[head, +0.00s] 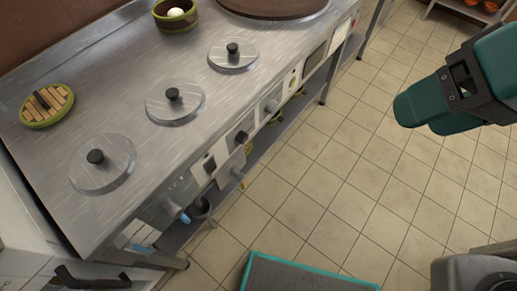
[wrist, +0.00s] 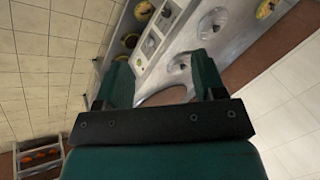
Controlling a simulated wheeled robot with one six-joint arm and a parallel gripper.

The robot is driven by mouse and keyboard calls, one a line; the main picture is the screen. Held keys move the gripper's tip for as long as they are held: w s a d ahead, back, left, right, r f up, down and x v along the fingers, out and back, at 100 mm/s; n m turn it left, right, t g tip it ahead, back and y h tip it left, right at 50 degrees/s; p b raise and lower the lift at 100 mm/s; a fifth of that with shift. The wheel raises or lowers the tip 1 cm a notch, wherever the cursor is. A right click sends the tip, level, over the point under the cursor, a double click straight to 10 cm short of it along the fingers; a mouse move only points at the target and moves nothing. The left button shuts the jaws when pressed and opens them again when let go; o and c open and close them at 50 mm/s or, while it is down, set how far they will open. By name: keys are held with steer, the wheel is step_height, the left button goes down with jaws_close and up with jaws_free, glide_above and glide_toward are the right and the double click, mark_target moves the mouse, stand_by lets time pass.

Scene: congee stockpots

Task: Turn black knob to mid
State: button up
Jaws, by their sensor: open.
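A black knob (head: 241,137) sits on the front panel of the steel counter (head: 130,65), near the middle of its front edge in the head view. A second dark knob-like part (head: 209,164) sits lower left on the same panel. Which way either points is too small to tell. My gripper (head: 425,112) has teal fingers and is at the right of the head view, over the floor and well apart from the panel. In the wrist view my gripper (wrist: 163,82) is open and empty, with the counter beyond it. I cannot single out the black knob in the wrist view.
Several round steel lids (head: 175,101) with black handles lie along the counter. A green-rimmed round board (head: 47,104) and a green bowl (head: 176,13) stand on it. A teal-edged mat (head: 300,274) lies on the floor. Tiled floor (head: 345,150) between gripper and counter is clear.

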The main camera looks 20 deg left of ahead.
steer(key=w+a+f+m+y+b, duration=0.1)
steer(key=a+f+m+y+b, duration=0.15)
steer(key=f+b, duration=0.5)
steer(key=w+a+f+m+y+b, duration=0.1)
steer(key=a+f+m+b, duration=0.15)
steer(key=f+b, duration=0.45)
steer(key=m+t+y+b, duration=0.5)
steer(key=m+y+b, duration=0.3)
steer(key=m+b, duration=1.4)
glide_toward(245, 140)
steer(key=w+a+n, duration=0.1)
steer(key=a, duration=0.1)
steer(key=a+n+b, duration=0.1)
steer(key=a, duration=0.2)
steer(key=w+a, duration=0.1)
steer(key=a, duration=0.2)
steer(key=shift+w+r+n+b, duration=0.1)
steer(key=shift+w+n+b, duration=0.2)
steer(key=shift+w+n, duration=0.1)
steer(key=shift+s, duration=0.1)
steer(key=c, duration=0.9)
